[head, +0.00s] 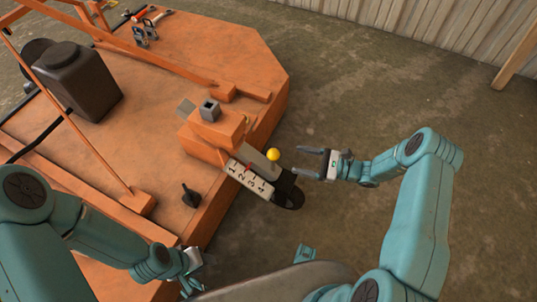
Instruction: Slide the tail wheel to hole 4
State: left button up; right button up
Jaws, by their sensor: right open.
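The tail wheel (289,192) is a dark wheel at the end of a grey bar (262,160) that sticks out of an orange block on the machine's edge. A yellow knob (273,155) stands at the bar's outer end. A white plate (250,181) marked 1 to 4 lies along the bar, with a small red mark near the 2; the holes themselves are too small to make out. My right gripper (299,162) is open and empty, just right of the knob and apart from it.
The orange machine deck (150,170) fills the left, with a dark tank (75,80), a small black lever (190,195) and a square socket (209,110). Shackles (146,34) lie at the back. The concrete floor right of the wheel is clear up to the metal wall.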

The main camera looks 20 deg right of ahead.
aim_at(269, 154)
jog(key=b+x, duration=0.1)
jog(key=x, duration=1)
jog(key=shift+a+b, duration=0.1)
jog(key=shift+b, duration=0.2)
jog(key=shift+c, duration=0.4)
grip_shut()
jog(key=s+d+f+b, duration=0.2)
jog(key=s+d+f, duration=0.2)
jog(key=d, duration=0.1)
jog(key=shift+s+d+f, duration=0.15)
jog(key=shift+s+d, duration=0.1)
jog(key=shift+s, duration=0.15)
jog(key=shift+o, duration=0.2)
grip_release()
jog(key=shift+o, duration=0.2)
